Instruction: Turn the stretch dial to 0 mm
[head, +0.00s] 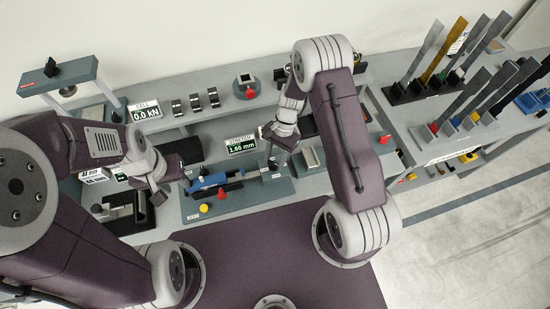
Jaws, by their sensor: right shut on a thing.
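The stretch readout (241,146) is a small white-framed display with green digits that look like 1.86 mm. It stands at the back of a blue-grey fixture plate (245,199), which carries a blue device (210,182). My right gripper (280,145) points down at the right rear of this plate, just right of the readout. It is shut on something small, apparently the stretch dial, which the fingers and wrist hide. My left gripper (172,187) is at the left edge of the plate, near the end of the blue device; its finger gap is unclear.
A yellow knob (204,208) and a red knob (221,194) stand on the plate's front. A load cell display (144,111) reads 0.0 kN. Racks of upright metal strips (428,58) stand at the right. A grey frame (62,76) stands back left.

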